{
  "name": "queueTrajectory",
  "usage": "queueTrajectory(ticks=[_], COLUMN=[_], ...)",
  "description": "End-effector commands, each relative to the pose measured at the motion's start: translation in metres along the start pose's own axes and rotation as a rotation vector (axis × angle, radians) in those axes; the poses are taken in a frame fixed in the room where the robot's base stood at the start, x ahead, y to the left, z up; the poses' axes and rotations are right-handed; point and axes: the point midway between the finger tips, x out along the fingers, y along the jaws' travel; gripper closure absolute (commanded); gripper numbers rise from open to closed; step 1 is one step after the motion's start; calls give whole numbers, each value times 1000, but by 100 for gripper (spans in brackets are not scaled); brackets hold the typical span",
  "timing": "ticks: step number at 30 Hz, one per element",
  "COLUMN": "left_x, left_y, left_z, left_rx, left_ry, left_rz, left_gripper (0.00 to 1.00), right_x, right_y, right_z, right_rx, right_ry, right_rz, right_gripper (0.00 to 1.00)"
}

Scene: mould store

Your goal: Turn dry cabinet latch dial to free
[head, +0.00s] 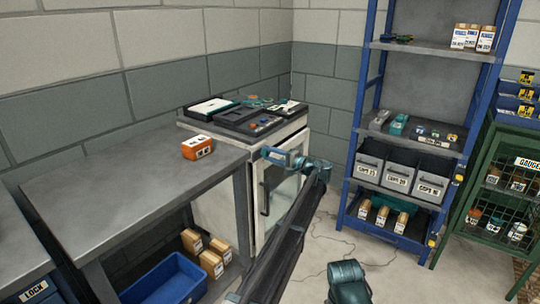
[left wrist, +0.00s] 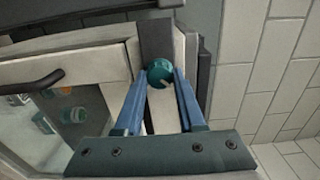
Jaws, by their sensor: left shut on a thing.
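The dry cabinet (head: 222,208) is a pale cabinet with a glass door and a dark bar handle, standing at the right end of the grey bench. Its latch dial (left wrist: 160,72) is a round teal knob on a dark strip at the door's edge, with a small pale mark toward its lower right in the left wrist view. My left gripper (head: 266,153) reaches the cabinet's upper front. In the left wrist view its blue fingers (left wrist: 160,82) are shut on the dial, one on each side. The dial cannot be made out in the head view.
Dark trays and tools (head: 243,118) lie on the cabinet top. An orange box (head: 197,147) sits on the bench (head: 120,185). A blue shelf rack (head: 352,150) and a green mesh cabinet (head: 448,225) stand at the right. Open floor lies before the rack.

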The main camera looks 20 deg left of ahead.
Motion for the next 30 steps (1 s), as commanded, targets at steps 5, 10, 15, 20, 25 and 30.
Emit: queueTrajectory(ticks=[5,10,15,20,25,30], left_x=[-1,-1,-1,-1,-1,-16], left_y=[0,0,0,0,0,0], left_z=[0,-1,0,0,0,0], left_rx=[5,5,4,4,4,3], left_ry=[2,2,2,1,1,3], left_rz=[1,1,1,1,0,0], left_gripper=[100,100,40,31,31,31], right_x=[0,0,0,0,0,0], right_y=[0,0,0,0,0,0], right_z=[0,0,0,0,0,0], right_rx=[0,0,0,0,0,0], right_ry=[0,0,0,0,0,0], right_rz=[0,0,0,0,0,0], right_gripper=[50,50,50,50,50,50])
